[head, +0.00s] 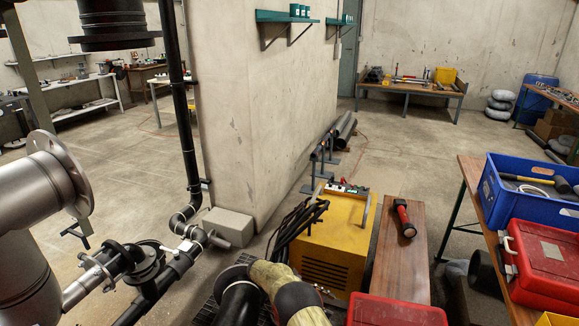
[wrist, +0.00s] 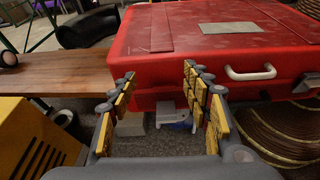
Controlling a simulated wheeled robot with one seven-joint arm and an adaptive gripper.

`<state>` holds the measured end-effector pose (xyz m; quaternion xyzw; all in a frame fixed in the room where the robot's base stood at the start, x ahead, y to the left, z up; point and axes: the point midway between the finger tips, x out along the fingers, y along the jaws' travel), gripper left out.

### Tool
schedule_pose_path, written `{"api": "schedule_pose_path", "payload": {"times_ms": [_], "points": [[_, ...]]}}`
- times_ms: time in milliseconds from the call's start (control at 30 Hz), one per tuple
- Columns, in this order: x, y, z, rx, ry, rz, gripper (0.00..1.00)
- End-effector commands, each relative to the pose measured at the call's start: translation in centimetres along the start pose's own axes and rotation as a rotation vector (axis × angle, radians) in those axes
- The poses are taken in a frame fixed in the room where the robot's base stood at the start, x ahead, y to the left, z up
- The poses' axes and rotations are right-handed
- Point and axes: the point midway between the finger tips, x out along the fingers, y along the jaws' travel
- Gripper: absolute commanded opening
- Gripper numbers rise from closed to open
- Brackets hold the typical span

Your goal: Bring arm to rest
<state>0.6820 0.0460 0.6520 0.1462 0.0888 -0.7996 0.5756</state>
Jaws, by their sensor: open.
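My gripper (wrist: 158,78) shows in the wrist view with its two yellow-padded fingers apart. Nothing is between the pads. The fingers point toward the front of a red case (wrist: 165,38) with a white handle (wrist: 250,73). I cannot tell whether the fingertips touch the case. A red case (head: 395,312) also shows at the bottom edge of the head view, mostly cut off. I cannot make out my gripper in the head view.
A yellow machine (head: 330,240) with black cables stands beside a wooden bench (head: 395,265) that bears a red-and-black tool (head: 403,218). A blue crate (head: 490,205) and another red case (head: 545,260) are at the right. Grey pipework stands left. Open floor (head: 400,145) lies behind the bench.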

Motion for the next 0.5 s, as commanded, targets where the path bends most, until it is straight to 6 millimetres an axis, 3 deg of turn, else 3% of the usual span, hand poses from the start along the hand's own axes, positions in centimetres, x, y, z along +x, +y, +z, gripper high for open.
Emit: {"api": "schedule_pose_path", "payload": {"times_ms": [33, 100, 500], "points": [[-0.7, 0.5, 2.3, 0.023, 0.034, -0.008, 0.48], [-1.3, 0.8, 4.8, 0.053, 0.081, -0.019, 0.48], [-3.3, -0.1, 18.7, 0.241, 0.351, -0.092, 0.48]]}}
